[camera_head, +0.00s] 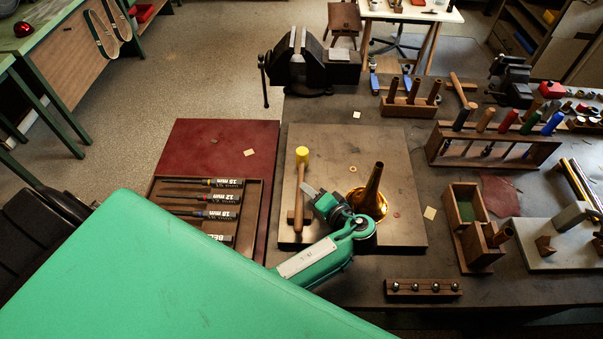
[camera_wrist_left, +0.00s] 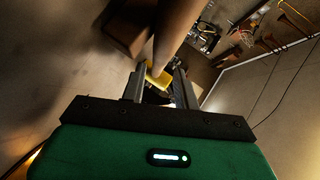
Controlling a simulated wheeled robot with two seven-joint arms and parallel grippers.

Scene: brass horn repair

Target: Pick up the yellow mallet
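The yellow mallet (camera_head: 301,178) shows a yellow end at the top of a light wooden handle on a dark square board (camera_head: 410,200) in the head view. A brown wooden block is by the handle's lower part. My left gripper (camera_head: 312,191) is close to the right of the handle. In the left wrist view my left gripper (camera_wrist_left: 160,88) has its fingers apart, with the yellow end (camera_wrist_left: 158,76) seen between them. The wooden handle (camera_wrist_left: 177,25) crosses above, close to the camera. I see no grip on the mallet. My right gripper is not in view.
A brass horn bell (camera_head: 368,200) stands upright just right of my left gripper. A tray of labelled tools (camera_head: 258,205) lies to the left, by a red mat (camera_head: 225,140). A black vise (camera_head: 300,65) is behind. Wooden racks stand on the right.

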